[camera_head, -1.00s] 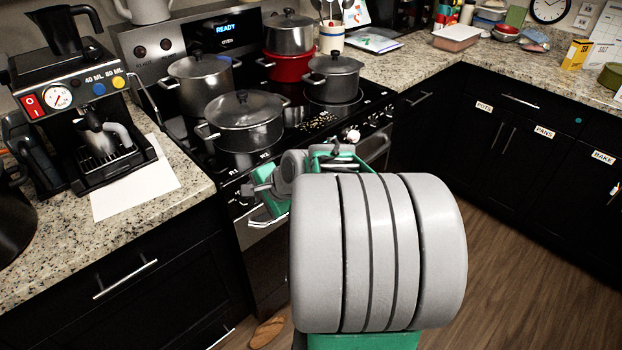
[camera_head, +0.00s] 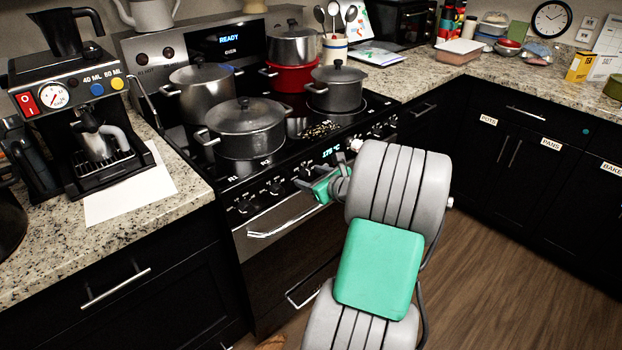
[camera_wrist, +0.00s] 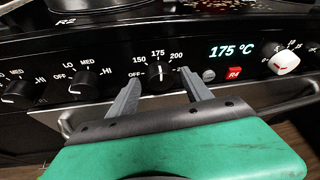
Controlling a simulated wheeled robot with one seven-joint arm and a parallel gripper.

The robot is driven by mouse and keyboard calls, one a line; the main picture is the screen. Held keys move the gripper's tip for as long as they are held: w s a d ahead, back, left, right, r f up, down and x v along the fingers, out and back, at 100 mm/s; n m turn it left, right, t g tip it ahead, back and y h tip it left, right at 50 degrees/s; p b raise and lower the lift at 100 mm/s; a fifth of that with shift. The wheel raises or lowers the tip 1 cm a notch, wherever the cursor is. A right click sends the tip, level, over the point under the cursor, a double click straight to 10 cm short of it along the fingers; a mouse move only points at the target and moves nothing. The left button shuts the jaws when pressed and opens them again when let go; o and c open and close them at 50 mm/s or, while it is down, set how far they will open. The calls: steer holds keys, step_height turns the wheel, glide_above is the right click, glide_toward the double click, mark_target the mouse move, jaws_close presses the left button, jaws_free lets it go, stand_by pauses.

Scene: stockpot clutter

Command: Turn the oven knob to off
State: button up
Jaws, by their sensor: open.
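The oven knob (camera_wrist: 159,75) is a black dial in the wrist view, with marks 150, 175 and 200 above it. Its white pointer line stands near 175, and the display (camera_wrist: 235,50) reads 175 °C. My gripper (camera_wrist: 160,77) is open, with its two grey fingers pointing at the panel, one on each side of the knob. I cannot tell whether either finger touches it. In the head view my gripper (camera_head: 322,187) is in front of the stove panel, partly hidden by my arm, and the oven knob cannot be made out there.
Black burner knobs (camera_wrist: 85,81) marked OFF, LO, MED, HI sit to the left. A white knob (camera_wrist: 285,63) and a red R4 label (camera_wrist: 234,73) are to the right. The oven handle (camera_head: 285,220) runs below the panel. Lidded pots (camera_head: 245,118) stand on the stovetop.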

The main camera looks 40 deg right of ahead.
steer(key=shift+c, duration=0.4)
jaws_close()
